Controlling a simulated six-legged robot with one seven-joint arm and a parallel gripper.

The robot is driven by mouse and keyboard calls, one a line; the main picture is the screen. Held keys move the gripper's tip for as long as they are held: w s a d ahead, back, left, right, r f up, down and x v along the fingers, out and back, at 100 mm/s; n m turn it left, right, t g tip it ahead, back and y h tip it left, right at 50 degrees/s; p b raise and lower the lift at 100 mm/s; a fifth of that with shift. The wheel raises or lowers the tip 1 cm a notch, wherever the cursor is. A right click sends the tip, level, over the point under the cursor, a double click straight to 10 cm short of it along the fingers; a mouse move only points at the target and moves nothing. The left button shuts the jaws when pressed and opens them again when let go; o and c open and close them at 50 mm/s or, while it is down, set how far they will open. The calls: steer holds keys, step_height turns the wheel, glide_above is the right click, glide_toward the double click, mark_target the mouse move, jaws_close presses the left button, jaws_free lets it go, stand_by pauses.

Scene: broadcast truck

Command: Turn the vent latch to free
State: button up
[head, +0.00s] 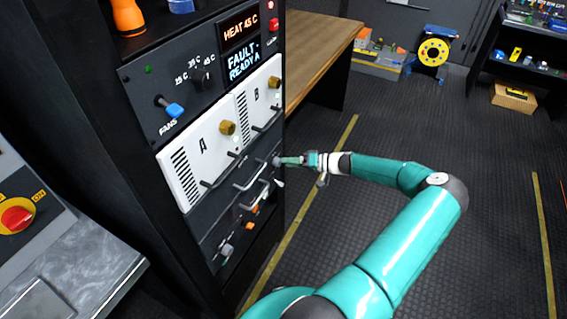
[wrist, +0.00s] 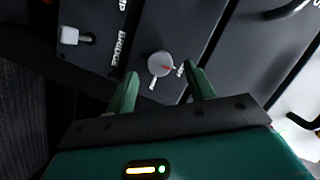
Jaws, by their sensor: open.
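A round grey knob (wrist: 160,66) with a red mark and a short pale lever sits on a dark panel in the wrist view. It may be the vent latch; the label beside it is partly hidden by a finger, so I cannot tell. My gripper (wrist: 158,88) is open, with one green finger on each side of the knob's lower part as pictured. I cannot tell whether either finger touches it. In the head view my gripper (head: 284,160) is at the right edge of the rack's lower panel, below the white modules.
A white toggle (wrist: 69,35) is near the BRIDGE label in the wrist view. The rack carries white modules A (head: 201,157) and B (head: 258,95) with bar handles, and a blue-tipped FANS lever (head: 173,109). Open floor lies right.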

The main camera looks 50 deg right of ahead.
mark_target(277, 162)
steer(key=shift+x, duration=1.5)
steer(key=c, duration=1)
steer(key=shift+o, duration=0.2)
steer(key=m+t, duration=0.1)
steer(key=m, duration=0.5)
steer(key=m+t+y, duration=0.1)
steer(key=m+t, duration=0.1)
steer(key=m, duration=0.3)
steer(key=f+m+t+y, duration=0.1)
steer(key=m, duration=0.5)
steer(key=shift+m+t, duration=0.3)
steer(key=shift+t, duration=0.1)
